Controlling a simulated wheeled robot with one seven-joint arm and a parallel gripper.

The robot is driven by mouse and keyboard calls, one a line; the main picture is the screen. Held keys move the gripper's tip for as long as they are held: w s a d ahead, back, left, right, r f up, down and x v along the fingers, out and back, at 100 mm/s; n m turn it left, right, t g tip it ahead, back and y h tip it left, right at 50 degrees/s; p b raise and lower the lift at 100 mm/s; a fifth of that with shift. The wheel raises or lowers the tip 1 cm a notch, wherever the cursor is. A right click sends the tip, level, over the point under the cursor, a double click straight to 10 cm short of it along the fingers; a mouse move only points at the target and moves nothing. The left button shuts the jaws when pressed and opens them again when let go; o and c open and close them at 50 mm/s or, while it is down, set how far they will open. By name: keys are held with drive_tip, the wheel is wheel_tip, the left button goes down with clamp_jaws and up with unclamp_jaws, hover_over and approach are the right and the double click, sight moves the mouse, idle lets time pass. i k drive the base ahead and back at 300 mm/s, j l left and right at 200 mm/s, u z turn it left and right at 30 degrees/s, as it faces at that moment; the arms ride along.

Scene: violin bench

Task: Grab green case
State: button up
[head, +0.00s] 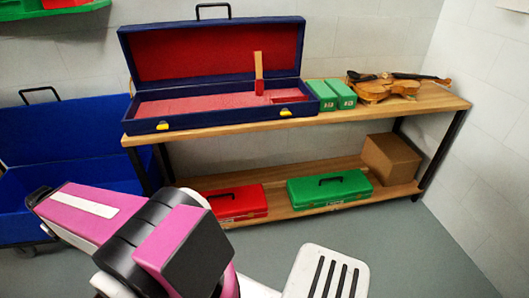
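A green case (345,192) with a black handle on its lid lies flat and shut on the lower shelf of the bench. It is right of a red case (232,204). My pink, white and black arm covers the lower left of the head view and hides part of the red case's surroundings. I cannot see the fingers of my gripper. No part of my arm touches the green case in this view.
The wooden bench (430,104) carries an open blue violin case (215,122), two small green boxes (334,95) and a violin (385,92). A cardboard box (390,159) is right of the green case. A blue bin (75,180) stands left. Floor at lower right is clear.

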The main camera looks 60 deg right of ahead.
sight(314, 191)
drive_tip(key=z, duration=3.45)
drive_tip(key=i+l+u, duration=0.2)
drive_tip(key=l, duration=0.15)
drive_tip(key=i+l+u, duration=0.15)
drive_tip(key=l, duration=0.2)
drive_tip(key=i+l+u, duration=0.2)
drive_tip(key=l, duration=0.2)
drive_tip(key=i+l+u, duration=0.15)
drive_tip(key=l, duration=0.25)
drive_tip(key=i+l+u, duration=0.2)
drive_tip(key=l, duration=0.2)
drive_tip(key=l+u, duration=0.15)
drive_tip(key=l, duration=0.3)
